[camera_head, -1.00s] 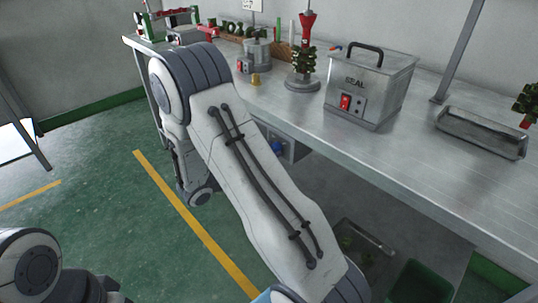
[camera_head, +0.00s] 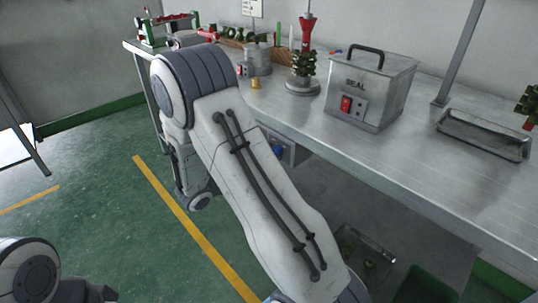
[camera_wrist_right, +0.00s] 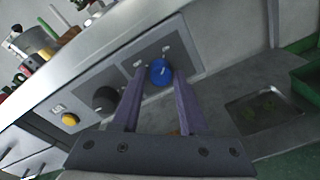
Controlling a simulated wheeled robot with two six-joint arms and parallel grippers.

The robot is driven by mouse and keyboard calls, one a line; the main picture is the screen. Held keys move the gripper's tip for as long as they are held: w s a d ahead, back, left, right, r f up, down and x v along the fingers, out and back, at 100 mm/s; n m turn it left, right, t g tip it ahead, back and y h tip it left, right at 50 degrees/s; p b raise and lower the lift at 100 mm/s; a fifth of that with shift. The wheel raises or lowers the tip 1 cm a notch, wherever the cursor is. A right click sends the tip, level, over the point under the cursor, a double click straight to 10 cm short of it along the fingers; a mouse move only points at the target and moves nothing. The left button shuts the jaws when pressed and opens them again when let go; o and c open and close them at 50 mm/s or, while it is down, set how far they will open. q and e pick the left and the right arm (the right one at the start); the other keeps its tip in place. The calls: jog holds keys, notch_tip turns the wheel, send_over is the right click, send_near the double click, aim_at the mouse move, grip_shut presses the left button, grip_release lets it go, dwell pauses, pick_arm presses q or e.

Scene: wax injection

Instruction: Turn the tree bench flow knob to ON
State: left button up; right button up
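The blue knob (camera_head: 277,150) sits on a control panel under the bench's front edge, partly hidden by my right arm in the head view. In the right wrist view the blue knob (camera_wrist_right: 161,72) lies between the fingertips of my right gripper (camera_wrist_right: 160,84), a pale mark on its face. The fingers are apart, one each side of the knob; I cannot tell if they touch it. The panel's lettering is too small to read. In the head view my right gripper is hidden behind my arm. My left gripper does not show, only part of that arm at lower left.
A black knob (camera_wrist_right: 105,99) and a yellow button (camera_wrist_right: 69,118) are on neighbouring panels. The bench (camera_head: 400,165) carries a steel box (camera_head: 370,88), a metal tray (camera_head: 485,135) and a wax tree (camera_head: 303,65). Green bin (camera_head: 425,285) and sink-like basin (camera_wrist_right: 264,108) are below.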

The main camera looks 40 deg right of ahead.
jog(key=shift+o, duration=0.9)
jog(key=a+p, duration=0.1)
jog(key=a, duration=0.9)
jog(key=shift+s+a+r, duration=0.25)
jog(key=shift+s+r, duration=0.15)
jog(key=shift+r, duration=0.05)
jog(key=s+a+r+m+g+y, duration=0.1)
jog(key=s+a+m+y, duration=0.4)
jog(key=s+a+y, duration=1.5)
jog(key=a+r+h+p, duration=0.2)
jog(key=a+r+p, duration=0.1)
jog(key=r+p, duration=2.1)
jog(key=shift+s+r+p, duration=0.2)
jog(key=shift+s+p, duration=0.05)
jog(key=shift+p, duration=0.2)
